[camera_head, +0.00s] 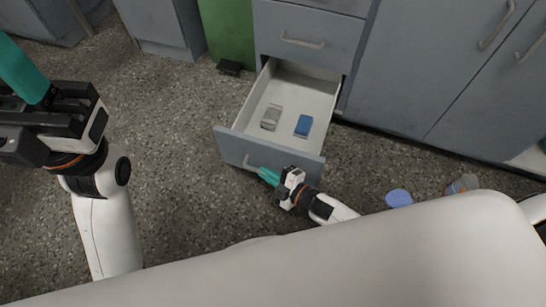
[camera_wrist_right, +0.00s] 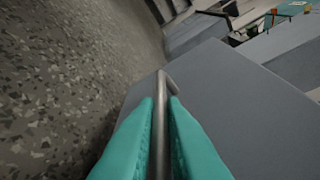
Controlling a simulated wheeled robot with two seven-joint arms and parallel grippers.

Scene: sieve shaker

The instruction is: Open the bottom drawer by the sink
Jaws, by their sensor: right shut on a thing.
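The bottom drawer (camera_head: 240,146) is pulled out from the grey cabinet, and its inside shows from above. A grey item (camera_head: 271,117) and a blue item (camera_head: 303,126) lie on the drawer floor. My right gripper (camera_head: 266,175) is at the drawer's front, at its handle. In the right wrist view the teal fingers (camera_wrist_right: 160,125) are shut on the metal handle (camera_wrist_right: 161,88), with the grey drawer front (camera_wrist_right: 225,105) beside them. My left gripper (camera_head: 30,75) is at the left, well away from the drawer; its fingertips run out of the frame.
A closed drawer (camera_head: 303,30) is above the open one. Closed cabinet doors (camera_head: 430,60) stand at the right, and a green bin (camera_head: 229,32) at the left. A blue round object (camera_head: 398,198) and a jar-like object (camera_head: 463,184) are on the floor at the right. Speckled floor is clear at the left.

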